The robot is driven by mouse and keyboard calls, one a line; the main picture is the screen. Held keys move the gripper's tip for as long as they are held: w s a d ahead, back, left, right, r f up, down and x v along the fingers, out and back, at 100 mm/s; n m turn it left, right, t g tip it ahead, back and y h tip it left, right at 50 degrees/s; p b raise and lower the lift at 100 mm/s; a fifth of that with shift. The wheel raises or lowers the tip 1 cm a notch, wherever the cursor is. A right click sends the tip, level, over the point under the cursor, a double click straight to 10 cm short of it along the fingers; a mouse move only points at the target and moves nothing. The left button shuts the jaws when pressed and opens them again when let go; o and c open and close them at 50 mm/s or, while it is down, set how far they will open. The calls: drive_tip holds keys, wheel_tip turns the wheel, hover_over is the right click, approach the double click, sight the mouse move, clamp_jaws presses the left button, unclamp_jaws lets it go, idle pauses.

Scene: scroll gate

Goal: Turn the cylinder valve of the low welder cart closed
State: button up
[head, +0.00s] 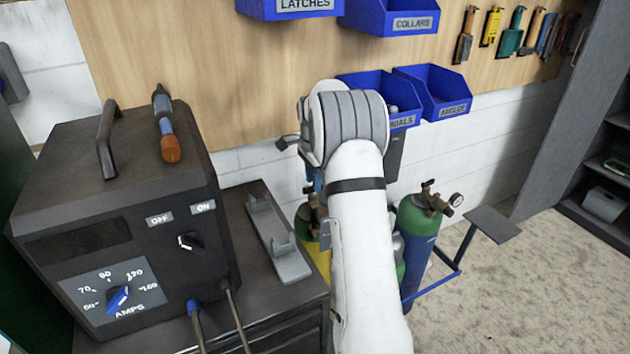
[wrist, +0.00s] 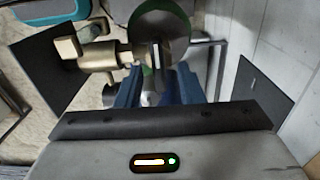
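In the head view my white arm covers most of my gripper; a bit of blue (head: 316,180) shows beside its left edge. In the wrist view the two blue fingers of my gripper (wrist: 158,75) stand apart, with a gap between them. A green cylinder top (wrist: 160,18) shows behind. In the head view a yellow cylinder with a green shoulder (head: 308,228) stands left of my arm, partly hidden.
A blue cylinder with green shoulder (head: 420,225), brass valve and gauge stands right of my arm, by a blue frame (head: 440,280). A black welder (head: 110,220) stands on the left. Blue bins (head: 432,90) hang on the wall. Floor is clear at lower right.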

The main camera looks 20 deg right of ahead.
wheel_tip(320, 180, up, 7)
drive_tip(key=shift+b, duration=0.3)
drive_tip(key=shift+s, duration=0.1)
drive_tip(key=s+a+r+n+t, duration=0.1)
drive_tip(key=s+a+r+n, duration=0.3)
drive_tip(key=s+a, duration=0.3)
drive_tip(key=s+a+r+n+t, duration=0.1)
drive_tip(key=s+a+r+n, duration=0.3)
drive_tip(key=s, duration=0.5)
drive_tip(key=s+a+f+n, duration=0.2)
drive_tip(key=s+n, duration=0.1)
drive_tip(key=s, duration=0.3)
drive_tip(key=s+a+f+n, duration=0.2)
drive_tip(key=s+n, duration=0.1)
drive_tip(key=s, duration=0.4)
drive_tip(key=s+a+f+n+t, duration=0.1)
drive_tip(key=s+a+f+n, duration=0.1)
drive_tip(key=s, duration=0.5)
drive_tip(key=shift+a+n, duration=0.35)
drive_tip(key=shift+n, duration=0.55)
